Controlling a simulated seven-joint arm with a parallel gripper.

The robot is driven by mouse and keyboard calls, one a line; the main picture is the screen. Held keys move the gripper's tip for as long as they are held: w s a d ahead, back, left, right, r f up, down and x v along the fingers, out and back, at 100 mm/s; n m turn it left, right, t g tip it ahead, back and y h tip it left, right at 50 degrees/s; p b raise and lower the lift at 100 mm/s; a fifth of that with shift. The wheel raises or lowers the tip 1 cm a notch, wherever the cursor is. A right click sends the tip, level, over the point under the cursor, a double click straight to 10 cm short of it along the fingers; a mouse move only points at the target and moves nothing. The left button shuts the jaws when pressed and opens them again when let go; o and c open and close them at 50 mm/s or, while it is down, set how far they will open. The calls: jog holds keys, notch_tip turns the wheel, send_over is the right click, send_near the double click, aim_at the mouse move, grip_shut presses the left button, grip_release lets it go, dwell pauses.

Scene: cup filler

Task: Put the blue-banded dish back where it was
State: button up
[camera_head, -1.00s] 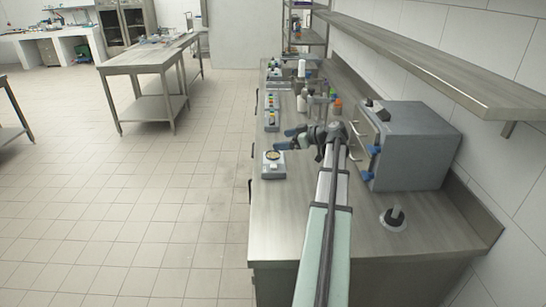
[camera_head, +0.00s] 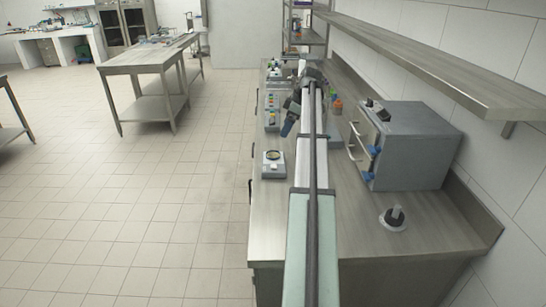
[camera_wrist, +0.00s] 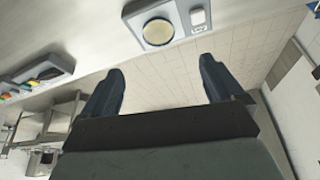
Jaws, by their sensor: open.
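A round dish with a pale yellowish inside (camera_head: 273,155) sits on top of a small grey-white device like a scale (camera_head: 273,171) near the bench's left edge. In the wrist view the dish (camera_wrist: 158,32) is at the top middle, beyond the fingertips; a blue band cannot be made out. My gripper (camera_head: 288,124) is above the bench, farther back than the dish and apart from it. In the wrist view my gripper (camera_wrist: 160,66) has its two dark blue fingers spread wide, with nothing between them.
A grey box-shaped unit (camera_head: 415,145) with handles stands on the bench at right, below a long shelf (camera_head: 440,55). A device with coloured parts (camera_head: 271,110) lies behind the dish. A round-based item (camera_head: 394,218) stands at front right. The bench front is largely clear.

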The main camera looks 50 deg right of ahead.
jog(key=x, duration=1.3)
jog(key=shift+w+f, duration=0.2)
jog(key=shift+c, duration=0.2)
jog(key=c, duration=1.2)
jog(key=shift+o, duration=0.2)
notch_tip(320, 180, up, 10)
jog(key=m, duration=0.1)
send_near(273, 153)
jog(key=s+d+r, duration=0.2)
jog(key=s+d, duration=0.1)
jog(key=s+d+f+m, duration=0.2)
jog(key=s+f, duration=0.1)
jog(key=s, duration=0.5)
jog(key=shift+m+t+h, duration=0.5)
jog(key=shift+m+h, duration=0.3)
jog(key=shift+w+d+f, duration=0.1)
jog(key=shift+f, duration=1.55)
jog(key=shift+w+d+f, duration=0.1)
jog(key=shift+f, duration=1.5)
jog(key=shift+w+d+f, duration=0.1)
jog(key=shift+d+f, duration=0.05)
jog(key=shift+f, duration=1.5)
